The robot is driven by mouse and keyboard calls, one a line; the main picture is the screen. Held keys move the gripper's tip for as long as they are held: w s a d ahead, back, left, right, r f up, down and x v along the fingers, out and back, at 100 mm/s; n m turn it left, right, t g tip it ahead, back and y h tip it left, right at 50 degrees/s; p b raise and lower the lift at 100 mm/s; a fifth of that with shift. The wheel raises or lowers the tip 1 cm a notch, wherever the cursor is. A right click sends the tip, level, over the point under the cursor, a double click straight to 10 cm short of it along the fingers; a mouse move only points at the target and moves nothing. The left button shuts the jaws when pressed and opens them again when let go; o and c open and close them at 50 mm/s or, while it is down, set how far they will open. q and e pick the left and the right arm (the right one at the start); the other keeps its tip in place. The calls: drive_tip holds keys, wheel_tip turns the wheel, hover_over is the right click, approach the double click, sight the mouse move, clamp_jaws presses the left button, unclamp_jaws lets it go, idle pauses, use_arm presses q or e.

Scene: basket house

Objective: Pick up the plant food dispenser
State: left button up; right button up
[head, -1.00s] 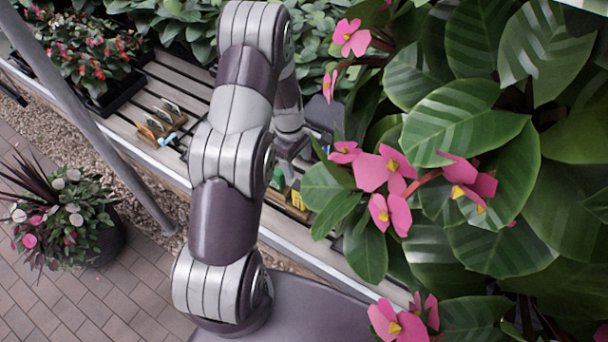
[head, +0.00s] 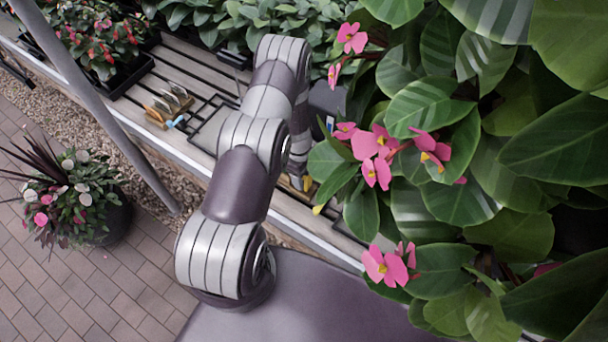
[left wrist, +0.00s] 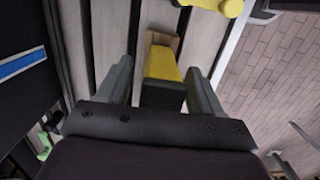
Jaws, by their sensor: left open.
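In the left wrist view, my left gripper (left wrist: 158,68) is open. Its two fingers stand on either side of a yellow block-like item with a dark near end (left wrist: 163,65), which I take to be the plant food dispenser. The item sits in or against a small wooden holder, between the fingers; I cannot tell if a finger touches it. In the head view my left arm covers the gripper, and only a bit of yellow (head: 306,183) shows beside the arm. My right gripper is not in view.
A second yellow object (left wrist: 212,5) lies on the slatted bench beyond the fingers. Large leaves with pink flowers (head: 375,145) crowd the right of the arm. Small tools in a wooden holder (head: 168,106) stand on the bench to the left. A potted plant (head: 75,200) stands on the paving.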

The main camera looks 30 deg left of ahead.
use_arm(q)
drive_tip(key=c, duration=1.1)
drive_tip(key=shift+c, duration=0.2)
drive_tip(key=shift+r, duration=0.25)
wheel_tip(320, 180, up, 4)
drive_tip(key=shift+d+f+b, duration=0.15)
drive_tip(key=shift+b, duration=0.65)
drive_tip(key=d+r+b, duration=0.1)
drive_tip(key=d+r, duration=0.6)
drive_tip(key=d, duration=0.4)
drive_tip(key=shift+s+d, duration=0.2)
drive_tip(key=shift+s, duration=0.1)
